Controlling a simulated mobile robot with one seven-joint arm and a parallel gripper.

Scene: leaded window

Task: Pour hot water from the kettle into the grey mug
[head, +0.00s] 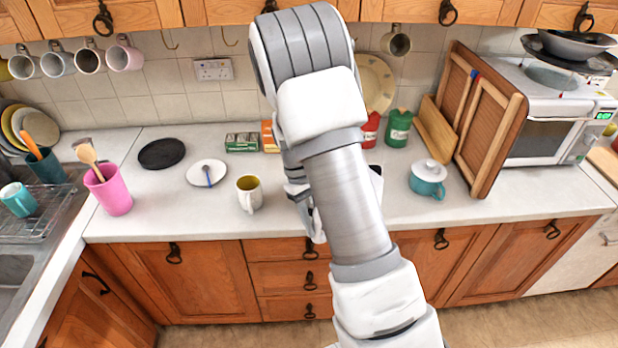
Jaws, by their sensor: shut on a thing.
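A pale grey-white mug (249,196) with a yellowish inside stands upright on the worktop, just left of my arm. My gripper (304,198) is right of this mug and mostly hidden behind my arm; only its left side shows. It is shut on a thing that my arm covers. A small dark edge (376,177) shows right of my arm at that height; I cannot tell whether it belongs to the kettle. No kettle shows clearly anywhere. A darker grey-brown mug (396,42) hangs under the wall cupboards, right of my arm.
A white lid or plate with a blue piece (207,174) and a black round mat (161,153) lie left. A pink utensil pot (108,190) stands near the sink. A teal lidded pot (428,180), a green canister (398,128) and a microwave (550,110) are right.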

